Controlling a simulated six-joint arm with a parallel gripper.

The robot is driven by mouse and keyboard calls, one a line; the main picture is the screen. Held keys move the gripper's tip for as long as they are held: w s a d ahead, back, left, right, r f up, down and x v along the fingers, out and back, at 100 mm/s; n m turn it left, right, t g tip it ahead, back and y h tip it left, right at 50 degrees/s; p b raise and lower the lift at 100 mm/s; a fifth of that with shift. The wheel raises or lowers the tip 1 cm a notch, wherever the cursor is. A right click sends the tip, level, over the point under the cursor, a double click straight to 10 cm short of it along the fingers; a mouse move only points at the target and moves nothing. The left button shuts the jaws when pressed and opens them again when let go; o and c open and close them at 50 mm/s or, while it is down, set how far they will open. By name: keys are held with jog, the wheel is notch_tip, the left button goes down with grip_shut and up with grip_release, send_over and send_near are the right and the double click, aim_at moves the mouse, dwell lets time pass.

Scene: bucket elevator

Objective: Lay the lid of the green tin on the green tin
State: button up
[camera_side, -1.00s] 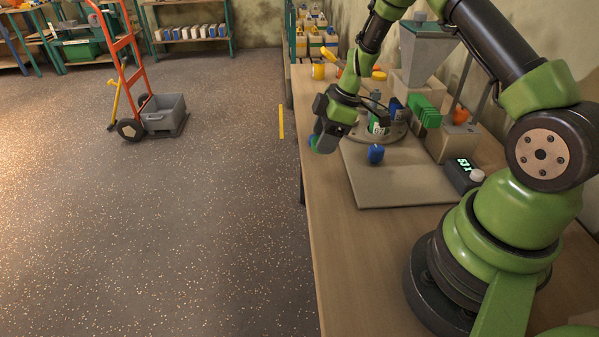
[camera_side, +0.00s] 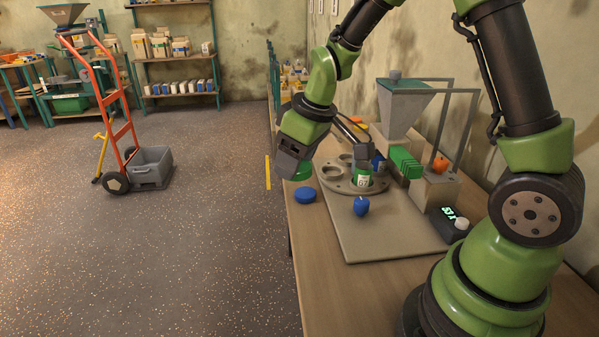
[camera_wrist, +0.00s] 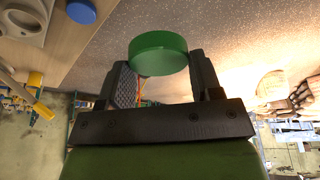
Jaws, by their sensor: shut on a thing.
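My gripper (camera_side: 297,168) is shut on the green lid (camera_side: 304,173), a flat round disc. In the wrist view, the lid (camera_wrist: 158,54) sits between the two fingertips (camera_wrist: 160,72). The green tin (camera_side: 363,177), with a white label, stands upright in a round grey turntable (camera_side: 340,184) to the right of my gripper. A grey spout-like piece is at the tin's top, so I cannot see its opening clearly. My gripper and the lid are left of the turntable, apart from the tin.
A blue lid (camera_side: 305,194) lies on the table near its left edge. A blue piece (camera_side: 361,206) is on the grey board (camera_side: 390,235). Green blocks (camera_side: 405,162), a hopper (camera_side: 404,100) and a display box (camera_side: 450,226) stand at the right. The front of the board is clear.

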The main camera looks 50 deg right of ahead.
jog(key=shift+s+a+r+m, duration=0.2)
jog(key=shift+r+m, duration=0.4)
jog(key=shift+d+r+m+h, duration=0.1)
jog(key=shift+r+m+h, duration=0.25)
jog(key=shift+m, duration=0.25)
jog(key=s+d+f+m+g+h, duration=0.1)
jog(key=d+f+m+g+h, duration=0.15)
jog(key=d+m, duration=0.95)
jog(key=d+f+m+g+h, duration=0.1)
jog(key=d+f+m+g, duration=0.25)
jog(key=d+m, duration=0.9)
jog(key=shift+n+t, duration=0.3)
jog(key=shift+n, duration=0.65)
jog(key=shift+w+x, duration=0.2)
jog(key=shift+x, duration=2.15)
jog(key=shift+a+f, duration=0.15)
jog(key=shift+f, duration=0.6)
jog(key=o, duration=0.8)
